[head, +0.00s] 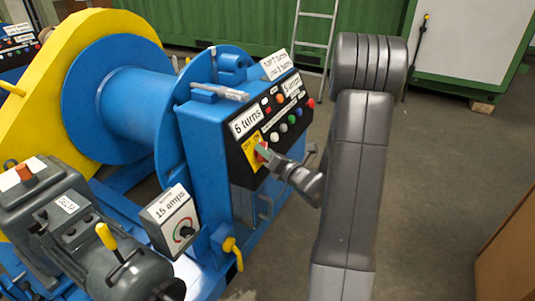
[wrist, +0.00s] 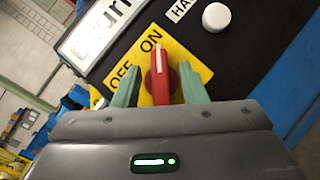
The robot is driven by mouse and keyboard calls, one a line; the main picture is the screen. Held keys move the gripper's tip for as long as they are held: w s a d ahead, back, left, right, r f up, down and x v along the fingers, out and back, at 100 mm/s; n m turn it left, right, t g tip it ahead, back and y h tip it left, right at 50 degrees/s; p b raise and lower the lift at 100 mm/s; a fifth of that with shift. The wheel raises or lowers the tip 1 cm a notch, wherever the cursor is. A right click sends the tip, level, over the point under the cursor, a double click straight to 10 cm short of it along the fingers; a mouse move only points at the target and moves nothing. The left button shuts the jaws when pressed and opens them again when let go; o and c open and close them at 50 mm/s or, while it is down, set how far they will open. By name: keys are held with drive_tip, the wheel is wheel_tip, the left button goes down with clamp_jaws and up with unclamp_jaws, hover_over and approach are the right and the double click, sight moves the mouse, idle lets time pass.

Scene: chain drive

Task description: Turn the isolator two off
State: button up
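The isolator has a red handle (wrist: 160,78) on a yellow plate (wrist: 203,66) marked OFF and ON. In the wrist view the handle's white mark points up towards ON, with OFF to its left. My gripper (wrist: 158,84) has its green fingers on either side of the handle. There is a gap at the left finger; the right finger is very close to the handle, and I cannot tell if it touches. In the head view my gripper (head: 264,152) is at the yellow plate (head: 250,149) on the black panel, hiding most of the handle. No isolator number is readable.
Coloured buttons (head: 283,128) and a "6 turns" label (head: 246,122) are close by on the blue cabinet (head: 204,140). A "15 amps" dial box (head: 170,217), a yellow-handled valve (head: 234,248) and a grey motor (head: 95,240) stand lower left. Open floor (head: 430,170) lies right.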

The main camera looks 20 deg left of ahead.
drive_tip(key=shift+c, duration=0.2)
clamp_jaws()
drive_tip(key=shift+f+n+g+b, duration=0.15)
drive_tip(key=shift+n+g+b, duration=0.15)
drive_tip(key=shift+n+b, duration=0.1)
drive_tip(key=n+g+b, duration=0.1)
drive_tip(key=n+g, duration=0.3)
drive_tip(key=n, duration=0.4)
drive_tip(key=n+g+b, duration=0.2)
drive_tip(key=n+g, duration=0.3)
drive_tip(key=n, duration=0.3)
drive_tip(key=n+g+y+b, duration=0.1)
drive_tip(key=n+g, duration=0.4)
drive_tip(key=n, duration=0.3)
drive_tip(key=shift+w+b, duration=0.3)
drive_tip(key=shift+n, duration=0.4)
